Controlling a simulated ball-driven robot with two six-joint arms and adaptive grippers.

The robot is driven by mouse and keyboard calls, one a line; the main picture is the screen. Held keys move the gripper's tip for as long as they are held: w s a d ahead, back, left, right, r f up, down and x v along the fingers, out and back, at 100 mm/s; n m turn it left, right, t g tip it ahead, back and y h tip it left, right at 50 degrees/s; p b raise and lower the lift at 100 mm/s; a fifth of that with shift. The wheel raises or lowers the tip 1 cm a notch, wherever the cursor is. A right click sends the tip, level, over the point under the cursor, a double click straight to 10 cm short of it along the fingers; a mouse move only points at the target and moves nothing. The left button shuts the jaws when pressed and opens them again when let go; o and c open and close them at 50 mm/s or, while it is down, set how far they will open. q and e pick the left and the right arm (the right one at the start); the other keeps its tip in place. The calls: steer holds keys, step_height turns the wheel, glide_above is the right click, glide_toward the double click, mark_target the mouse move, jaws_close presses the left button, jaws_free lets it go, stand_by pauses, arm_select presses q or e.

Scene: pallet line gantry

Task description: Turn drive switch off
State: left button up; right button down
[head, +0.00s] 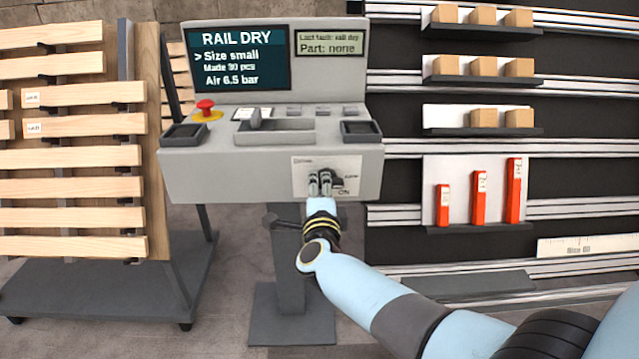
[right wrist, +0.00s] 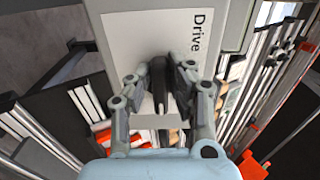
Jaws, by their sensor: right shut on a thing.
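The drive switch (head: 338,183) is a dark knob on a white label plate (head: 350,165) low on the front of the grey console. The word ON shows just below and right of it. My right gripper (head: 320,178) reaches up to the plate from below and partly covers the switch and label. In the right wrist view the plate reads Drive, and the black switch handle (right wrist: 158,88) stands between the two fingers of my right gripper (right wrist: 160,72), which are closed on it. The handle's exact pointing direction is hard to tell. My left gripper is out of view.
The console (head: 270,165) carries a screen (head: 237,58) reading RAIL DRY, a red emergency button (head: 206,107) and small trays. A rack of wooden slats (head: 70,160) stands left. Shelves with boxes (head: 485,65) and red blocks (head: 479,197) are at right.

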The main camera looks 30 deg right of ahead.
steer(key=shift+f, duration=0.1)
stand_by(0.4)
steer(key=c, duration=1.2)
jaws_free()
steer(key=shift+a, duration=0.1)
steer(key=shift+c, duration=0.2)
steer(key=v, duration=0.7)
steer(key=shift+s, duration=0.25)
steer(key=shift+a, duration=0.1)
